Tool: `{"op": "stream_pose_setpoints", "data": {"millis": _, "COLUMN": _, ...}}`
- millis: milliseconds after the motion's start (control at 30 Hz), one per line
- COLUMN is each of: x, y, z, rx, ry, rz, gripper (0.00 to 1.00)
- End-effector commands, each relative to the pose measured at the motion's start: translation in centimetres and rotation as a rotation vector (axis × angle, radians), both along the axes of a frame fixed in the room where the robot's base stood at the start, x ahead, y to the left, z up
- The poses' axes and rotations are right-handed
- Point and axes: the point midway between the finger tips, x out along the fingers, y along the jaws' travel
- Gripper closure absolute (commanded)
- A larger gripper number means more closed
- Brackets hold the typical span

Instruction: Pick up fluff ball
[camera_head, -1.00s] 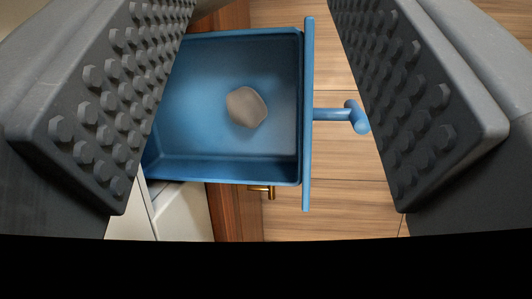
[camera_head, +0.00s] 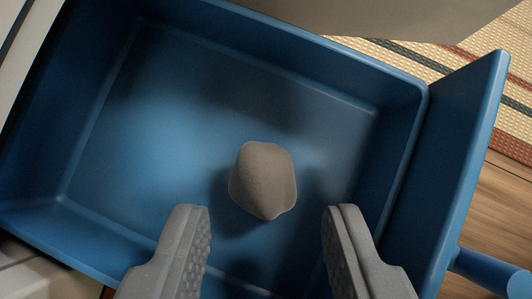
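The fluff ball (camera_head: 263,180) is a grey-brown, lumpy, rounded piece. It lies on the floor of an open blue drawer (camera_head: 140,130), right of the drawer's middle. My gripper (camera_head: 265,215) is open and empty, with its two grey studded fingers reaching in from the bottom of the picture. The fingertips are apart, one to the left and one to the right of the ball's lower edge. I see no contact with the ball. How far the fingertips are above the drawer floor is hard to tell.
The drawer's front panel (camera_head: 470,170) stands at the right, with a blue handle (camera_head: 490,270) outside it. The drawer walls surround the ball. A striped woven mat (camera_head: 450,65) and wooden floor (camera_head: 510,205) show beyond. A pale surface (camera_head: 370,15) is at the top.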

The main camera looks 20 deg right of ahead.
Motion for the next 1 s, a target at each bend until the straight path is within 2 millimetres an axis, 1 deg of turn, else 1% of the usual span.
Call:
{"op": "stream_pose_setpoints", "data": {"millis": 33, "x": 0.4, "y": -0.3, "z": -1.1, "rx": 0.000, "ry": 0.000, "rz": -0.004, "gripper": 0.64}}
{"op": "stream_pose_setpoints", "data": {"millis": 200, "x": 1.7, "y": -0.6, "z": -2.7, "rx": 0.002, "ry": -0.004, "rz": -0.003, "gripper": 0.64}}
{"op": "stream_pose_setpoints", "data": {"millis": 467, "x": 2.0, "y": -0.7, "z": -2.8, "rx": 0.002, "ry": -0.003, "rz": -0.002, "gripper": 0.64}}
{"op": "stream_pose_setpoints", "data": {"millis": 567, "x": 2.0, "y": -0.7, "z": -2.8, "rx": 0.002, "ry": -0.003, "rz": -0.002, "gripper": 0.89}}
{"op": "stream_pose_setpoints", "data": {"millis": 700, "x": 1.9, "y": -0.7, "z": -2.8, "rx": 0.002, "ry": -0.002, "rz": -0.003, "gripper": 0.92}}
{"op": "stream_pose_setpoints", "data": {"millis": 1000, "x": 1.9, "y": -0.7, "z": -2.9, "rx": 0.001, "ry": -0.001, "rz": -0.003, "gripper": 0.94}}
